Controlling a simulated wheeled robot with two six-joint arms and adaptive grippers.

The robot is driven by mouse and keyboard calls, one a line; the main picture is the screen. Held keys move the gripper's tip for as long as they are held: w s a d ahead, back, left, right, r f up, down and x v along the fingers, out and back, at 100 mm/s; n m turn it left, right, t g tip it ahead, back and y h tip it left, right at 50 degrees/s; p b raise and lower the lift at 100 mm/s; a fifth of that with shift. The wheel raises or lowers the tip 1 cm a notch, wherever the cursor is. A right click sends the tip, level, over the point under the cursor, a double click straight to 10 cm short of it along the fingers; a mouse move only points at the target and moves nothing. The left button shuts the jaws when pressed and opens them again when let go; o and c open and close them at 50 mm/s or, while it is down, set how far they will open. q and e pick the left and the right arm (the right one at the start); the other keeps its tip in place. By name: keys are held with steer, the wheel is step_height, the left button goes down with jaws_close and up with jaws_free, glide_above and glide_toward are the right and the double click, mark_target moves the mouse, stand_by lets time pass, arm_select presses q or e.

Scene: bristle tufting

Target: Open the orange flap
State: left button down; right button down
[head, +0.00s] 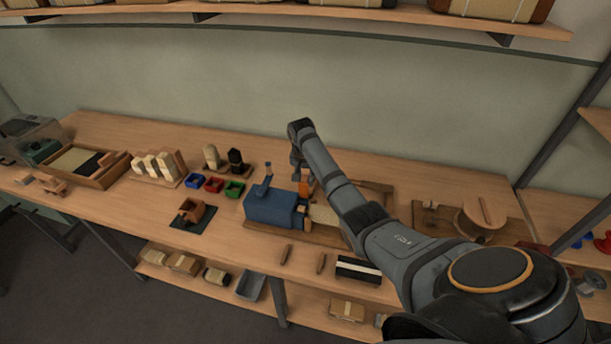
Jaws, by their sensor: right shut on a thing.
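The orange flap (306,188) shows as a small orange patch at the right end of the blue machine (270,208), above its wooden base. My right arm comes in from the right and bends down over the machine. My right gripper (298,178) points down at the flap and is shut on it, as far as this small view shows. The arm and gripper hide part of the flap and the machine's right side. My left gripper is not in view.
Blue, red and green bins (214,185) stand left of the machine. A small brown box (191,210) sits on a dark mat in front of them. Brush blocks (158,165) and a wooden tray (100,178) are farther left. A round wooden piece (480,215) is at right.

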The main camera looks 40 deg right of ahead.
steer(key=shift+w+d+r, duration=0.1)
steer(key=shift+r, duration=0.1)
steer(key=c, duration=1.1)
jaws_free()
steer(key=shift+f, duration=0.1)
steer(key=shift+o, duration=0.2)
step_height(320, 180, up, 12)
steer(key=s+a, duration=0.1)
steer(key=shift+s+a+f, duration=0.15)
steer(key=shift+s+a, duration=0.15)
steer(key=shift+a, duration=0.1)
